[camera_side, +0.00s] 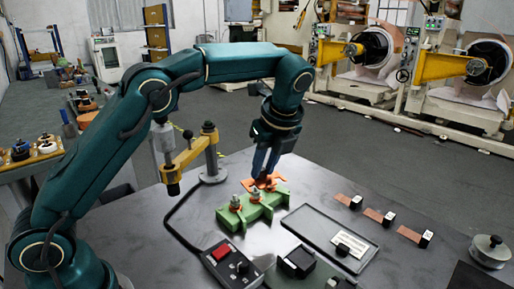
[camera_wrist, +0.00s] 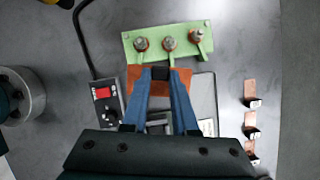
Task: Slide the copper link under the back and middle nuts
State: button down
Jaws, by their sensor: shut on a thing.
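The green terminal block (camera_side: 252,208) stands on the table, and it lies across the top of the wrist view (camera_wrist: 155,52). It carries a row of studs with nuts: a left one (camera_wrist: 141,44), a middle one (camera_wrist: 168,43) and a right one (camera_wrist: 195,37). In the side view two nuts show, one nearer (camera_side: 235,203) and one behind it (camera_side: 255,196). My gripper (camera_wrist: 160,73) points down, its blue fingers shut on the orange copper link (camera_wrist: 134,80). The link is close beside the block in the wrist view; the fingers cover part of it. Whether it touches any stud is unclear.
A dark tray (camera_side: 305,220) with a white label lies right of the block. Several tagged copper strips (camera_side: 409,234) lie beyond it. A control box with a red button (camera_side: 222,252) and cable sits in front. A yellow-armed stand (camera_side: 190,153) rises behind left.

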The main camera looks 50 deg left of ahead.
jog(key=s+a+r+n+g+h, duration=0.25)
jog(key=s+n+g, duration=0.45)
jog(key=n, duration=1)
jog(key=shift+w+a+f+n+t+h, duration=0.2)
jog(key=shift+w+f+n+t+h, duration=1.25)
jog(key=shift+n, duration=1.9)
jog(key=shift+w+a+f+n+t+h, duration=0.15)
jog(key=shift+w+f+n+t+h, duration=0.45)
jog(key=shift+f+n, duration=2.15)
jog(key=shift+w+a+f+n+t+h, duration=0.2)
jog(key=shift+w+f+n+t+h, duration=0.85)
jog(key=shift+n, duration=2.85)
jog(key=shift+w+f+g, duration=0.4)
jog(key=shift+w+f, duration=0.05)
jog(key=shift+f, duration=0.3)
jog(key=shift+w+a, duration=0.15)
jog(key=shift+a, duration=1.05)
jog(key=shift+f, duration=0.15)
